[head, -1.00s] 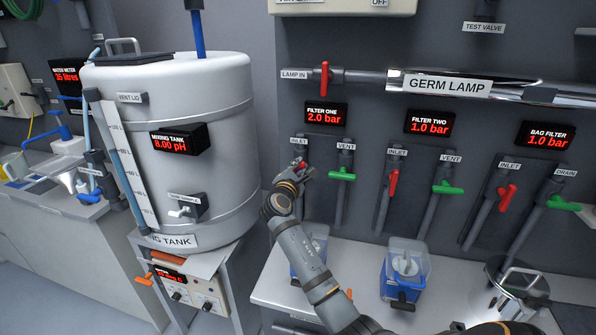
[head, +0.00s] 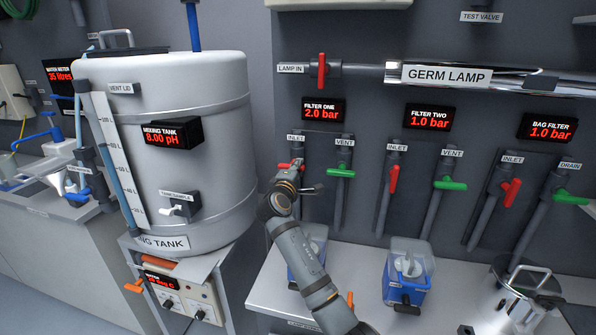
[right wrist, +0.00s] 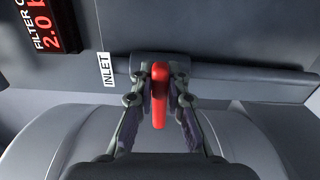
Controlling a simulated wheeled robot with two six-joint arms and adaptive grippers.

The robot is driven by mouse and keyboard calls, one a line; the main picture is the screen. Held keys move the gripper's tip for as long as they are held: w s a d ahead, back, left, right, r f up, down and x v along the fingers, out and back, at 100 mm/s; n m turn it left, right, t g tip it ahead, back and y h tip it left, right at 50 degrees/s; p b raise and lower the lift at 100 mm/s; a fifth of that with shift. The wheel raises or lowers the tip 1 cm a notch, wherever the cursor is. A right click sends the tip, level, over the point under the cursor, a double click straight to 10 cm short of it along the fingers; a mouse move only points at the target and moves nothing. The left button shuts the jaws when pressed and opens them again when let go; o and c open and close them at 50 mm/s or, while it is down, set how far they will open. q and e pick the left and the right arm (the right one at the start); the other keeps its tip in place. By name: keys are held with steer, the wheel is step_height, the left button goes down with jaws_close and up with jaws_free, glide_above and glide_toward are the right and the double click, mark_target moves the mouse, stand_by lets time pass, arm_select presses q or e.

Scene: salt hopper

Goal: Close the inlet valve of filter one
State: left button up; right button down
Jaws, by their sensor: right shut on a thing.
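The red inlet valve handle of filter one (right wrist: 159,95) sits between my right gripper's fingers (right wrist: 160,88) in the right wrist view, with the INLET label (right wrist: 105,70) to its left. My right gripper is shut on this handle. In the head view my right gripper (head: 288,172) is at the filter one inlet pipe, and only a bit of red handle (head: 284,165) shows past it. The filter one display (head: 323,110) reads 2.0 bar. My left gripper is not in view.
The green vent handle of filter one (head: 342,173) is close to the right of my gripper. The mixing tank (head: 200,110) stands close on the left. A blue container (head: 410,270) stands on the white bench (head: 355,280) below.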

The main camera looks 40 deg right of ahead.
stand_by(0.4)
steer(key=c, duration=1.3)
jaws_free()
steer(key=shift+s+a+f, duration=0.1)
steer(key=shift+s+a, duration=0.05)
steer(key=shift+a, duration=0.1)
steer(key=v, duration=0.7)
steer(key=shift+d, duration=0.1)
